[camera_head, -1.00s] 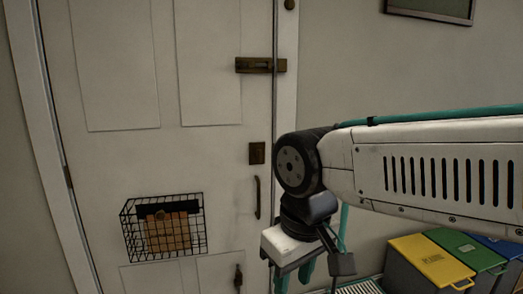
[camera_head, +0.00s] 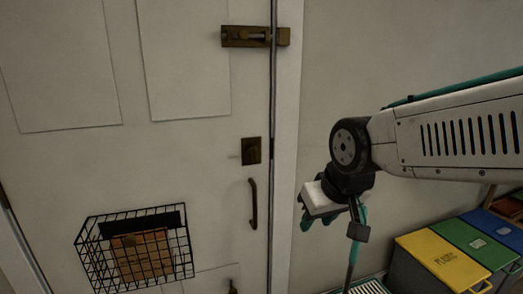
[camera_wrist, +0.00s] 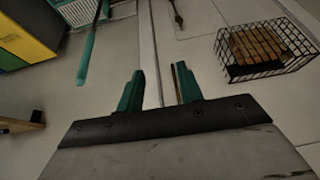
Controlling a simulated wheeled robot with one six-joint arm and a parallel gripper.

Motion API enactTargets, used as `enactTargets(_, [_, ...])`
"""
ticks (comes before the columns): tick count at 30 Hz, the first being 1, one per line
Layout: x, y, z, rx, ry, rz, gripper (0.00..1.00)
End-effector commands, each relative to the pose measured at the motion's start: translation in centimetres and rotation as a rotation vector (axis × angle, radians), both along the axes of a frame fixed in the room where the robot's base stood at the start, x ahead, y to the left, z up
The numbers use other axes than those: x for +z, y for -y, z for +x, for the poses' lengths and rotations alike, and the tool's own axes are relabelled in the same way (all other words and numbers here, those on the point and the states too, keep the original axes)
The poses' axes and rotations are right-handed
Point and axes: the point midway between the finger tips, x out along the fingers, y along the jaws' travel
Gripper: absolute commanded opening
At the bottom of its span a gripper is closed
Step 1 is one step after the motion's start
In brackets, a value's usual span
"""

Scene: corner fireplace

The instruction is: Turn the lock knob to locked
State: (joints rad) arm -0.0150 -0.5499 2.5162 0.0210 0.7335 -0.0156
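The white door (camera_head: 190,150) carries a small dark brass lock plate (camera_head: 251,151) near its right edge. A knob on this plate is too small and dim to read its turn. Below it is a curved dark pull handle (camera_head: 253,203). A brass slide bolt (camera_head: 255,36) sits higher across the door edge. My gripper (camera_head: 330,220) hangs right of the door frame, lower than the lock plate and apart from it. In the wrist view my gripper (camera_wrist: 159,88) has its two teal fingers apart with nothing between them. The lock plate is not visible there.
A black wire basket (camera_head: 135,250) with a brown item hangs on the door; it shows in the wrist view too (camera_wrist: 262,50). Bins with yellow (camera_head: 440,262), green and blue lids stand at lower right. A teal pole (camera_wrist: 92,45) shows in the wrist view.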

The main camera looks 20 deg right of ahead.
Motion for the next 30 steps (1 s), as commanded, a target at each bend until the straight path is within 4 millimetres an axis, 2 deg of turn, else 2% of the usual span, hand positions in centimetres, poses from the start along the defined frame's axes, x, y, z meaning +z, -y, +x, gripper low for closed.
enactTargets(1, [-0.4,-0.2,3.4,0.002,0.076,0.003,0.36])
enactTargets(6, [-0.3,-0.9,14.1,0.001,0.395,0.014,0.36])
enactTargets(9, [-0.2,-1.4,19.3,0.000,0.583,0.018,0.36])
enactTargets(12, [0.1,-1.8,23.3,-0.007,0.759,0.017,0.36])
enactTargets(16, [0.3,-2.0,26.5,-0.015,0.944,0.010,0.36])
enactTargets(21, [0.6,-2.2,28.2,-0.023,1.087,0.004,0.36])
enactTargets(26, [0.8,-2.3,29.4,-0.025,1.129,0.001,0.36])
enactTargets(30, [0.8,-2.2,31.4,-0.027,1.130,0.001,0.36])
